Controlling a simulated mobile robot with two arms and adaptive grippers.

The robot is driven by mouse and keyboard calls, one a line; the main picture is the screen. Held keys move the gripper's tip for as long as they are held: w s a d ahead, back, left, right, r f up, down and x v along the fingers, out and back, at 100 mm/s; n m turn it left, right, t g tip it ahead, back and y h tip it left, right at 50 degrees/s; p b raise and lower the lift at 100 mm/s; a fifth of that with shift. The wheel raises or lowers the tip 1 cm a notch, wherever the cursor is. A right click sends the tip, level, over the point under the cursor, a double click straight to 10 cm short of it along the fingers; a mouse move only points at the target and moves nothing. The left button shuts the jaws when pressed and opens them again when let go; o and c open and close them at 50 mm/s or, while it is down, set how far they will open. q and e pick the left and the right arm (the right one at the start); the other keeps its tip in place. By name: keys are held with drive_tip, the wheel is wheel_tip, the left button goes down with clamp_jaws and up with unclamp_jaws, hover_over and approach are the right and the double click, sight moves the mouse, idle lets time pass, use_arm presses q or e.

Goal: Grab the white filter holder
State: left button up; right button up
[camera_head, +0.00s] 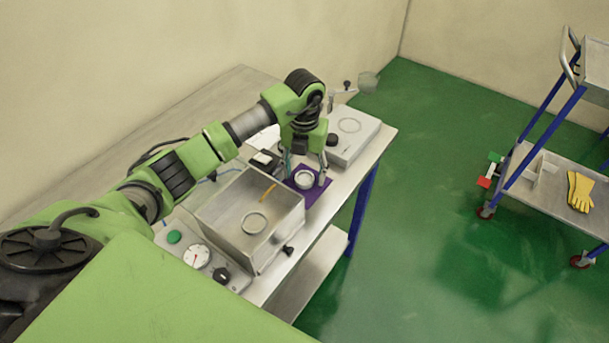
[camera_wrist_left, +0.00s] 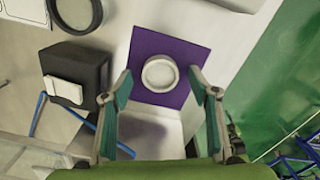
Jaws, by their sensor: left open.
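The white filter holder (camera_head: 304,179) is a small round white ring-shaped piece lying on a purple mat (camera_head: 322,188) on the bench. In the left wrist view the white filter holder (camera_wrist_left: 159,75) lies near the middle of the purple mat (camera_wrist_left: 170,38). My left gripper (camera_head: 305,172) is above the mat, pointing down, with its fingers apart. In the left wrist view the left gripper (camera_wrist_left: 160,92) shows its two fingers on either side of the holder, with nothing between them gripped. My right gripper is not in either view.
A metal box (camera_head: 228,229) with a ring inside stands left of the mat. A panel with a gauge (camera_head: 196,256) is nearer. A grey device (camera_head: 352,136) stands beyond the mat. A small black box (camera_head: 264,161) is close by the gripper. A cart (camera_head: 548,185) stands right.

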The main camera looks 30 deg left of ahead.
use_arm(q)
drive_tip(key=shift+f, duration=0.25)
drive_tip(key=c, duration=1)
drive_tip(key=shift+r, duration=0.1)
